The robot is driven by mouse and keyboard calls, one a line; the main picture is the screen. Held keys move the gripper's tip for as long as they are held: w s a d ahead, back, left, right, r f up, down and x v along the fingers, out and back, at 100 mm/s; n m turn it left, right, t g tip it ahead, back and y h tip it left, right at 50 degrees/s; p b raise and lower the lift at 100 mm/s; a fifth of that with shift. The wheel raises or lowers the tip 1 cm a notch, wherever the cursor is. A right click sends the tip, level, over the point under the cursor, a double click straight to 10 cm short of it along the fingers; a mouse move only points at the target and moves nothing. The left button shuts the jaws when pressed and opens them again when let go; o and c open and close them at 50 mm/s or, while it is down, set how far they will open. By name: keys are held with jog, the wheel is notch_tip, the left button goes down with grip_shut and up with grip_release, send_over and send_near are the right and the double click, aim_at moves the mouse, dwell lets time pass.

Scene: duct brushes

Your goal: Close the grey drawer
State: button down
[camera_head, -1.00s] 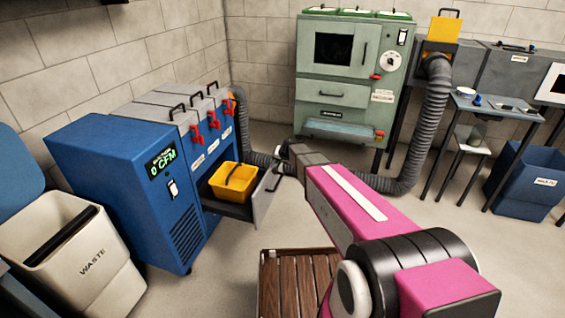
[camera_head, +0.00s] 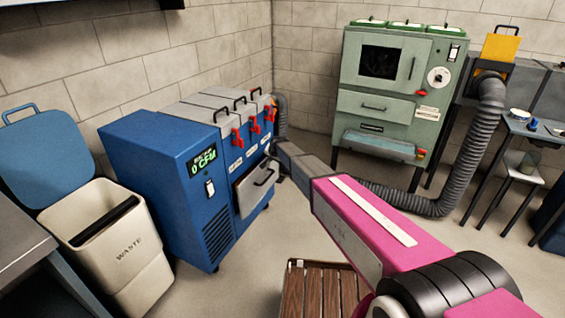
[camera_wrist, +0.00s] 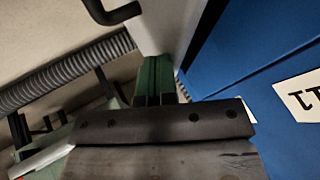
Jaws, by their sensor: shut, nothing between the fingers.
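The grey drawer (camera_head: 250,193) is in the front of the blue cabinet (camera_head: 165,190), low on its right side. Its front is at or very near the cabinet face, and the yellow bin inside is hidden. In the wrist view the pale drawer front (camera_wrist: 162,22) has its dark handle (camera_wrist: 112,12) at left. A dark strip shows between it and the blue side, so I cannot tell if it is fully flush. My gripper (camera_wrist: 158,75), with green fingers, is shut and empty, at the drawer front. Whether it touches is unclear.
A waste bin (camera_head: 120,240) stands left of the cabinet. A wooden slatted platform (camera_head: 318,292) is on the floor in front. A green machine (camera_head: 395,85) with a grey hose (camera_head: 480,150) stands at the back. Open floor lies between.

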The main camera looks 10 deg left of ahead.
jog(key=shift+w+a, duration=0.25)
jog(key=shift+a, duration=0.35)
jog(key=shift+w+a, duration=0.2)
jog(key=shift+a, duration=0.45)
jog(key=shift+w+a, duration=0.25)
jog(key=shift+a, duration=0.45)
jog(key=d, duration=0.1)
jog(key=s+d, duration=0.1)
jog(key=d, duration=0.1)
jog(key=s+d, duration=0.1)
jog(key=shift+d+r, duration=0.1)
jog(key=shift+d, duration=0.2)
jog(key=d+v, duration=0.1)
jog(key=v, duration=0.9)
jog(key=s+d+f+n+g+h, duration=0.1)
jog(key=s+d+g, duration=0.5)
jog(key=s+d, duration=2.9)
jog(key=n+h, duration=0.1)
jog(key=h, duration=0.1)
jog(key=shift+d+f+n+h, duration=0.3)
jog(key=shift+f+n+h, duration=0.05)
jog(key=shift+n+h, duration=0.05)
